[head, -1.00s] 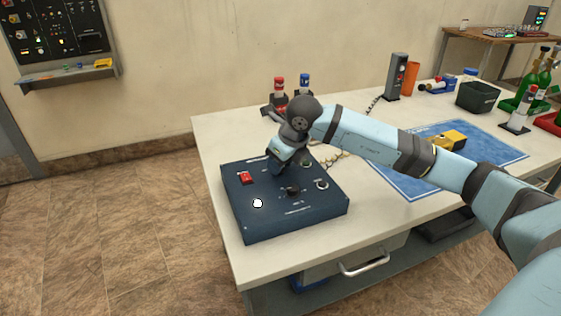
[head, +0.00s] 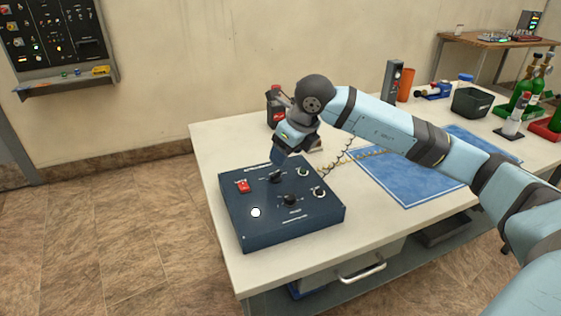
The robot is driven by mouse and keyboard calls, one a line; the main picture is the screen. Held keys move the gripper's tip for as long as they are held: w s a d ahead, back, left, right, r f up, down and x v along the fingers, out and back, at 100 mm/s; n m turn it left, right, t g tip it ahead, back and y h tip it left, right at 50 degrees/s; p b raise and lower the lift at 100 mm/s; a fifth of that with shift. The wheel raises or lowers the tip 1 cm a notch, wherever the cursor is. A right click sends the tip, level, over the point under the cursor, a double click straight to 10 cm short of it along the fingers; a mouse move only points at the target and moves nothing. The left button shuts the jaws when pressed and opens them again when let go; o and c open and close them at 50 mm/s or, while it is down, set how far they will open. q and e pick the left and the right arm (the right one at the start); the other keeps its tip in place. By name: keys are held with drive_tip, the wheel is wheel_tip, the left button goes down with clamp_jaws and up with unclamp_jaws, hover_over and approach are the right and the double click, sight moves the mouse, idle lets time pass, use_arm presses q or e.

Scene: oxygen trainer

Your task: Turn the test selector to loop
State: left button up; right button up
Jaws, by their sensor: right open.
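The dark blue trainer box (head: 245,230) sits on the near left corner of the white bench. Its top carries an upper black knob (head: 277,177) and a lower black knob (head: 290,200); the labels are too small to read, so I cannot tell which is the test selector or where either points. My right gripper (head: 279,161) is open, pointing down just behind and above the upper knob. Whether it touches that knob is unclear. My left gripper is not in view.
The box also has a red switch (head: 243,187), a white round lamp (head: 255,212) and two sockets at right. A blue mat (head: 390,182), a black bin (head: 471,103) and green bottles (head: 527,95) are farther right. A coiled cord (head: 345,158) runs behind the box.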

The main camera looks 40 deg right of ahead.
drive_tip(key=v, duration=0.6)
drive_tip(key=shift+p, duration=0.35)
drive_tip(key=shift+s, duration=0.1)
